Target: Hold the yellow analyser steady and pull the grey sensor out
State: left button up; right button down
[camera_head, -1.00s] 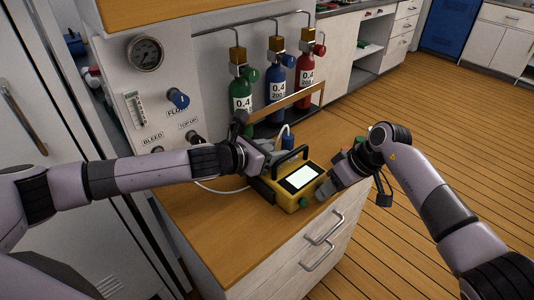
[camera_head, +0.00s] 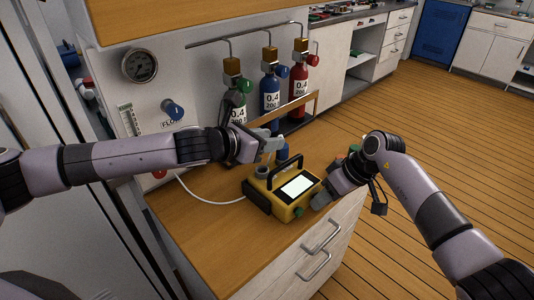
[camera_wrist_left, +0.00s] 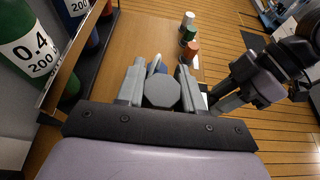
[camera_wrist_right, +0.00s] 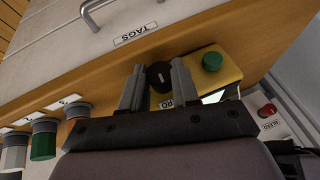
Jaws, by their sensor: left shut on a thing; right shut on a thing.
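The yellow analyser (camera_head: 262,199) sits on the wooden counter, with a black carry handle, a lit white screen and a green knob (camera_wrist_right: 212,62). My left gripper (camera_head: 270,140) is above its back left part, shut on the grey sensor. The sensor's octagonal end (camera_wrist_left: 161,92) shows between the fingers in the left wrist view. A round grey socket (camera_head: 262,172) shows on the analyser below; I cannot tell if the sensor's lower end is fully clear. My right gripper (camera_head: 323,197) is at the analyser's right front, shut on it at a black knob (camera_wrist_right: 159,77).
Green, blue (camera_head: 270,92) and red (camera_head: 301,75) gas cylinders stand behind a wooden rail at the counter's back. A white hose (camera_head: 212,200) lies left of the analyser. A gauge panel (camera_head: 150,95) stands at left. Bare counter (camera_head: 195,235) lies in front left.

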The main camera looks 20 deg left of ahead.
pick_arm(q)
notch_tip(320, 180, up, 9)
jog(key=shift+f, duration=0.15)
dwell(0.5)
pick_arm(e)
jog(key=c, duration=0.8)
grip_release()
jog(key=shift+o, duration=0.2)
jog(key=shift+r, duration=0.1)
